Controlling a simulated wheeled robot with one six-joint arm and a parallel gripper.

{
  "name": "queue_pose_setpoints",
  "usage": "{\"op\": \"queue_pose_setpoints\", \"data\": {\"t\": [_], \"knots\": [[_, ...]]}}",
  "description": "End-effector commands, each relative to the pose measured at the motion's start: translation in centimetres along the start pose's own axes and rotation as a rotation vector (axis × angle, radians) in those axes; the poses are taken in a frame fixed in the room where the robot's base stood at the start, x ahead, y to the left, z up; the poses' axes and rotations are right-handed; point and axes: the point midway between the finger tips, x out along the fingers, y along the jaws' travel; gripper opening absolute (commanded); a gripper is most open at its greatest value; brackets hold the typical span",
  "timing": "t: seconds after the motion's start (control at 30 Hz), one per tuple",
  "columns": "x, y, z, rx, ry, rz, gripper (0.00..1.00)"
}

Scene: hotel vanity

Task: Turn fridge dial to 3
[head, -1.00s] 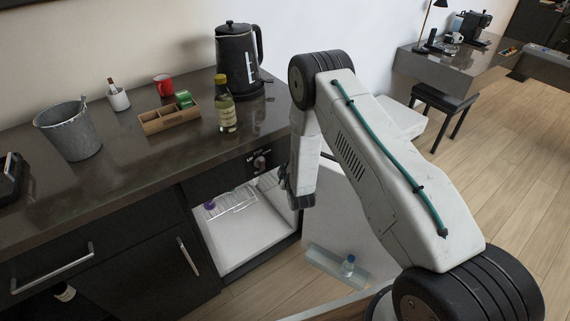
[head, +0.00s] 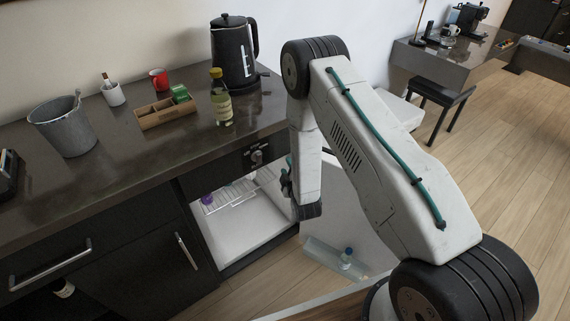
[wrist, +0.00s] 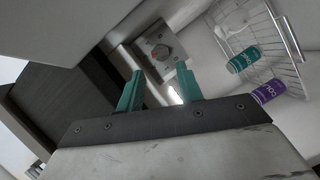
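In the head view my gripper (head: 288,178) is at the fridge opening, right of and below the dial.
The fridge holds a wire rack (head: 232,193) with a purple can (wrist: 268,91) and a teal can (wrist: 243,60). The open fridge door (head: 335,220) stands to the right, with a bottle (head: 347,258) on its shelf. The counter (head: 150,165) overhangs above.

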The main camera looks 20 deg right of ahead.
Motion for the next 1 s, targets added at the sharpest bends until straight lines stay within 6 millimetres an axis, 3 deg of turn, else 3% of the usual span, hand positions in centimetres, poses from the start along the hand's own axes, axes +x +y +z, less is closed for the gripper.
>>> {"op": "queue_pose_setpoints", "data": {"t": [0.57,0.7,0.83,0.93,1.0], "knots": [[-0.2,-0.2,0.1,0.027,-0.005,-0.011,0.36],[-0.8,-3.5,1.5,0.124,-0.084,-0.166,0.36],[-3.5,-8.0,3.5,0.256,-0.247,-0.421,0.36],[-5.4,-8.0,3.4,0.360,-0.380,-0.580,0.36],[-6.8,-6.9,2.8,0.426,-0.473,-0.671,0.36]]}}
